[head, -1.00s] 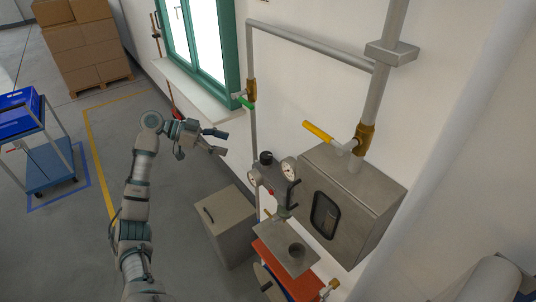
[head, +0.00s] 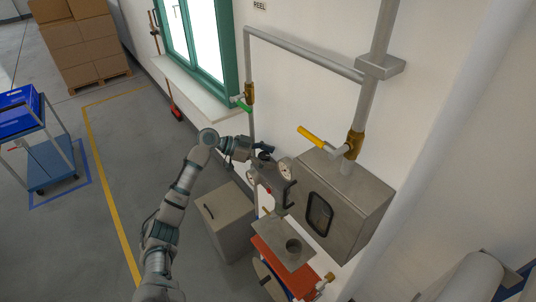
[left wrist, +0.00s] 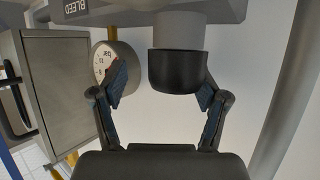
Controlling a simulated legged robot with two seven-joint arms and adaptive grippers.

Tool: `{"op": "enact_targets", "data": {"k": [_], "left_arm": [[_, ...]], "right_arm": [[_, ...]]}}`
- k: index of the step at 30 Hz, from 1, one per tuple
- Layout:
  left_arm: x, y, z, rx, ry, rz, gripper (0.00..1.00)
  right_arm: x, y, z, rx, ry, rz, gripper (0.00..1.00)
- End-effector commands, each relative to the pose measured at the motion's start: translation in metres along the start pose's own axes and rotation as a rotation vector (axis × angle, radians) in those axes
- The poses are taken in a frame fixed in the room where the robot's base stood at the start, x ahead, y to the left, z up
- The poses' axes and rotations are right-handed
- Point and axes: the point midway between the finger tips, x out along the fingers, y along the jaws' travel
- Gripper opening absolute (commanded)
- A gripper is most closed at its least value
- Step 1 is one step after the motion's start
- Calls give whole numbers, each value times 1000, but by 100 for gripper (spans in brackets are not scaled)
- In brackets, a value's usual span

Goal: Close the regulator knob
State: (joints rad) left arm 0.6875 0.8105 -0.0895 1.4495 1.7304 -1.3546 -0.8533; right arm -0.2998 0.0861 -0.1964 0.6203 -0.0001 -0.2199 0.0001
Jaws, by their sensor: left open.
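The regulator (head: 268,178) with its gauges stands on the pipework by the wall in the head view. Its black knob (left wrist: 176,70) shows in the left wrist view below a grey stem, between my fingers. My left gripper (left wrist: 163,82) is open, with one finger on each side of the knob and visible gaps. In the head view my left gripper (head: 258,149) is at the top of the regulator and partly hides the knob. My right gripper is not in view.
A round gauge (left wrist: 113,66) sits close beside the left finger. A steel cabinet (head: 345,205) stands right of the regulator. Pipes with a green-handled valve (head: 243,104) and a yellow-handled valve (head: 312,137) run above. A grey box (head: 228,222) stands below.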

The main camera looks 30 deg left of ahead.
Motion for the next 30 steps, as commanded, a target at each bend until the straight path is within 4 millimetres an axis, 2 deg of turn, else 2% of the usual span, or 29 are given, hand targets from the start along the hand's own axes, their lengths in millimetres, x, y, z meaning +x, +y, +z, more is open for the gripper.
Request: {"op": "enact_targets", "data": {"k": [5,10,11,16,18,24,30], "left_arm": [[-2,-7,8,-10,12,1,70],[-5,-10,11,-13,14,1,70],[-4,-9,10,-12,13,0,65],[-1,-6,6,-9,7,-4,23],[1,-5,4,-8,5,-7,11],[3,-3,1,-4,7,-5,10],[2,-4,3,-6,11,-3,9]], "right_arm": [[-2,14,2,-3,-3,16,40],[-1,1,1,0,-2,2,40],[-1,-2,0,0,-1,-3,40],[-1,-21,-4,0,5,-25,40],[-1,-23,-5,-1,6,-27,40],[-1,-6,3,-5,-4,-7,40],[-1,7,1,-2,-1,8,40]]}}
